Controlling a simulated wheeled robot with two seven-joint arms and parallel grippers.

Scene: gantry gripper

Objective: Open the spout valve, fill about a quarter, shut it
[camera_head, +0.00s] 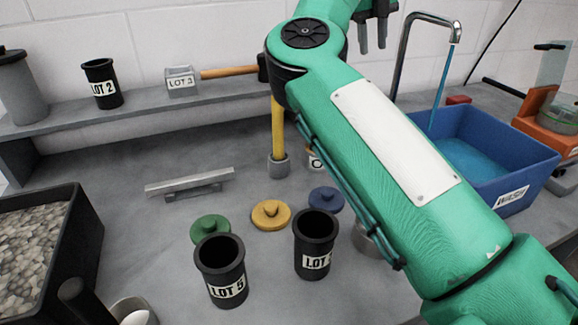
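A metal gooseneck spout (406,50) stands at the upper right. A thin blue stream (440,88) falls from its tip into a blue tub (522,163) labelled WASH. Blue liquid (470,158) covers the part of the tub's bottom that shows. The valve is not clearly visible; my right arm hides the spout's base. My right gripper (373,35) is at the top centre, left of the spout, with its dark fingers apart and nothing visible between them. My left gripper is not in view.
Two black LOT pots (221,272) (315,245) and green, yellow and blue lids (271,214) stand mid-bench. A gravel bin (88,228) is at left. A ledge (145,110) holds a LOT 2 pot (102,84) and a hammer (228,71). An orange device (548,125) stands right of the tub.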

